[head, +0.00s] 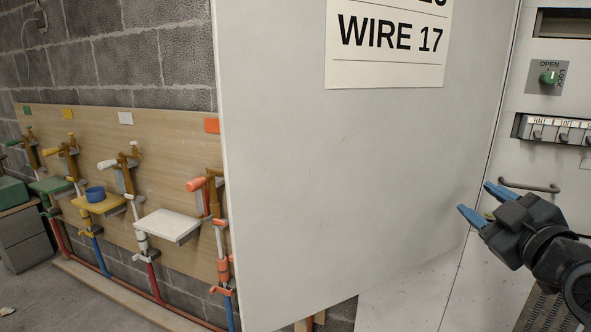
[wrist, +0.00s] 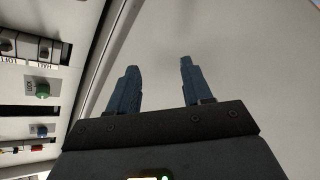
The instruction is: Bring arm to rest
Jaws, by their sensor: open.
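My gripper (head: 480,205) is at the right in the head view, in front of the cabinet and beside its open door. Its two blue fingers stand apart with nothing between them. In the wrist view my gripper (wrist: 157,85) also shows open and empty, with a plain pale surface behind the fingers. My arm comes in from the lower right of the head view.
The open white door (head: 330,190) bears a "WIRE 17" sign (head: 388,45). The cabinet front has a green knob (head: 548,77), labelled switches (head: 558,130) and a handle (head: 530,186).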

